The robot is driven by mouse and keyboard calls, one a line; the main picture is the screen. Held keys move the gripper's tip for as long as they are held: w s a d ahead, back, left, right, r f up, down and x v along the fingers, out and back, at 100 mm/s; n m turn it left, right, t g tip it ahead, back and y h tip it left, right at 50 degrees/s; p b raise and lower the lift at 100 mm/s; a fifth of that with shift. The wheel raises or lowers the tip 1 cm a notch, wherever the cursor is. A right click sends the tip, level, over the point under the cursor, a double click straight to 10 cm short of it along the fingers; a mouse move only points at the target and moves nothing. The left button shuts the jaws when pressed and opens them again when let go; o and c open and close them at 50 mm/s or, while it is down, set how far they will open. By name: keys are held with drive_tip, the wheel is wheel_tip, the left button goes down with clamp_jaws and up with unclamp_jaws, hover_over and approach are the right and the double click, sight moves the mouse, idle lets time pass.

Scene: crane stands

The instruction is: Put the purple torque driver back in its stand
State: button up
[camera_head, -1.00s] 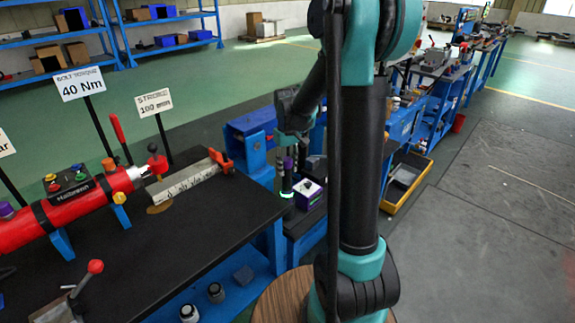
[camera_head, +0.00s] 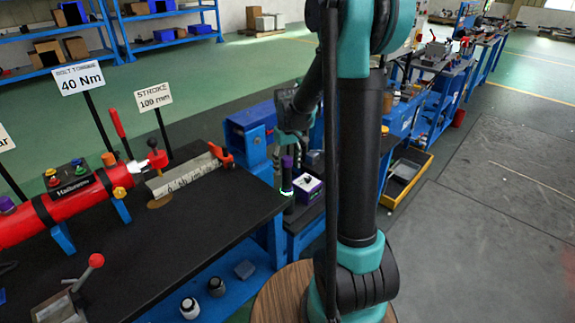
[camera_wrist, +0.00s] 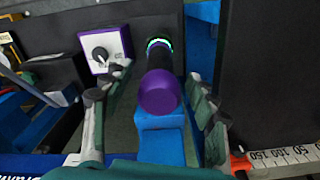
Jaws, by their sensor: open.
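The purple torque driver stands upright in the head view, its purple cap (camera_head: 287,162) on top and a glowing green ring near its foot. In the wrist view its round purple cap (camera_wrist: 160,93) is nearest the camera, with the black body and lit ring beyond. My gripper (camera_wrist: 157,78) is open, one finger on each side of the driver with gaps showing. In the head view my gripper (camera_head: 292,135) is just above the cap, partly dark against the bench. No separate stand can be made out; the driver's foot is too small to tell what it rests on.
A purple box with a white top and black knob (camera_wrist: 105,50) stands close left of the driver. A blue block (camera_wrist: 162,140) lies below it in the wrist view. The black bench (camera_head: 150,240) with the red cylinder (camera_head: 50,218) is left; a yellow-edged tray (camera_head: 406,178) is right.

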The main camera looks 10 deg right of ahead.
drive_tip(key=shift+r, duration=2.5)
wheel_tip(320, 180, up, 12)
drive_tip(key=s+d+f+m+t, duration=0.1)
drive_tip(key=s+d+f+t, duration=0.1)
drive_tip(key=s+f, duration=0.7)
drive_tip(key=s+d+f+m+t, duration=0.2)
drive_tip(key=s+f, duration=0.7)
drive_tip(key=s, duration=0.3)
drive_tip(key=shift+s+f+m, duration=0.3)
drive_tip(key=shift+s+f, duration=0.05)
